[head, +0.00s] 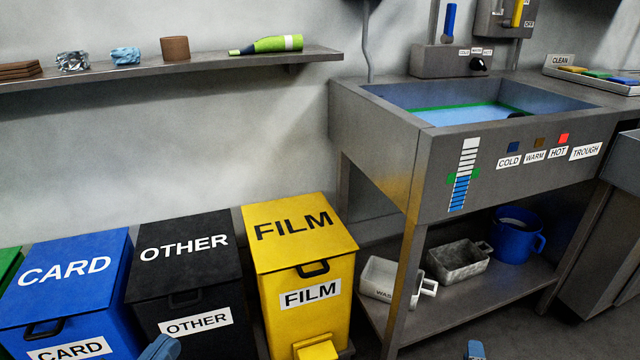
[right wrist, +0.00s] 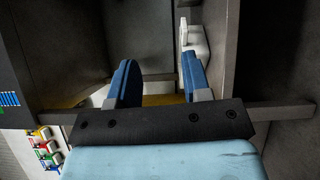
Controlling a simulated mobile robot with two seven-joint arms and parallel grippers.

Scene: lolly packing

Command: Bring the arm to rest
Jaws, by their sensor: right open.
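Only a blue tip of my left gripper (head: 160,348) shows in the head view, at the bottom edge in front of the black OTHER bin; its jaws cannot be made out. A small blue tip of my right gripper (head: 475,349) shows at the bottom edge, in front of the sink's lower shelf. In the right wrist view, the right gripper (right wrist: 157,63) has its two blue fingers wide apart with nothing held between them. Most of both arms is out of view.
Blue CARD (head: 65,285), black OTHER (head: 185,255) and yellow FILM (head: 300,235) bins stand left, lids closed. The sink (head: 400,135) stands right. Its lower shelf (head: 480,290) holds a white tub (head: 385,280), a grey tub (head: 458,262) and a blue bucket (head: 515,240).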

